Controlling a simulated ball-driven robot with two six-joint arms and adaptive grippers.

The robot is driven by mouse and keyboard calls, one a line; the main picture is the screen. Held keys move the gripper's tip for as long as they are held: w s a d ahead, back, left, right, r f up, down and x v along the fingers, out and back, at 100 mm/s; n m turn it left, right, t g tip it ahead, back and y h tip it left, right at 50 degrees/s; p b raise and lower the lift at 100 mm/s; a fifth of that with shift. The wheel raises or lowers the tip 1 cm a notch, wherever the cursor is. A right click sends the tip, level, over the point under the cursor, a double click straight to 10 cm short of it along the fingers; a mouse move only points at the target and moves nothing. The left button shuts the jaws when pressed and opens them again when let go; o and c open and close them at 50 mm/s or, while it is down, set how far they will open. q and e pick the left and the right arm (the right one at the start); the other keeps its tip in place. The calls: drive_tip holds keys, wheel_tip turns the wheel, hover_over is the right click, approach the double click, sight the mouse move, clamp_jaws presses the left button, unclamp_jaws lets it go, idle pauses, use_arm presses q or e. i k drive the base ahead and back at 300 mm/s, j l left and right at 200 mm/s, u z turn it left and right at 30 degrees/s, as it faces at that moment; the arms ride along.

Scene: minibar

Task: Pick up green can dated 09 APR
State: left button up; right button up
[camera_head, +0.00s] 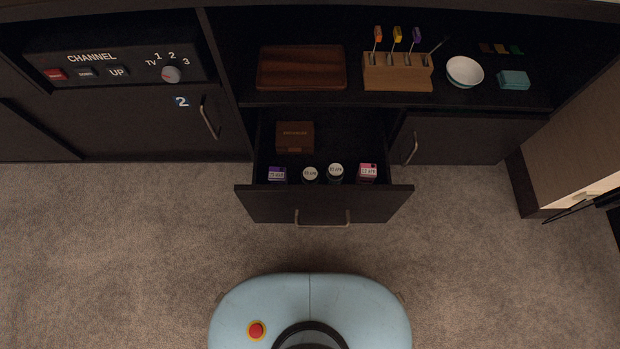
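An open drawer (262,205) holds two small round cans with pale tops side by side near its front: a left can (310,174) and a right can (336,172). Their tops carry dark print, too small to read surely. Their sides are dark and mostly hidden, so I cannot tell which one is green. A purple carton (277,174) stands left of the cans and a pink carton (368,172) stands right of them, both with small date labels. Neither of my grippers can be made out in the view.
A brown box (294,137) sits at the drawer's back left. On the shelf above are a wooden tray (302,67), a wooden block (398,73) with coloured picks, a white bowl (464,71) and a teal block (514,79). Carpet (130,245) is clear around the drawer front.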

sight(310, 176)
drive_tip(key=j+z, duration=0.15)
drive_tip(key=j, duration=0.25)
drive_tip(key=k+j+z, duration=0.2)
drive_tip(key=j, duration=0.25)
drive_tip(key=j+z, duration=0.15)
drive_tip(key=j, duration=0.25)
drive_tip(key=k+j+z, duration=0.15)
drive_tip(key=j, duration=0.25)
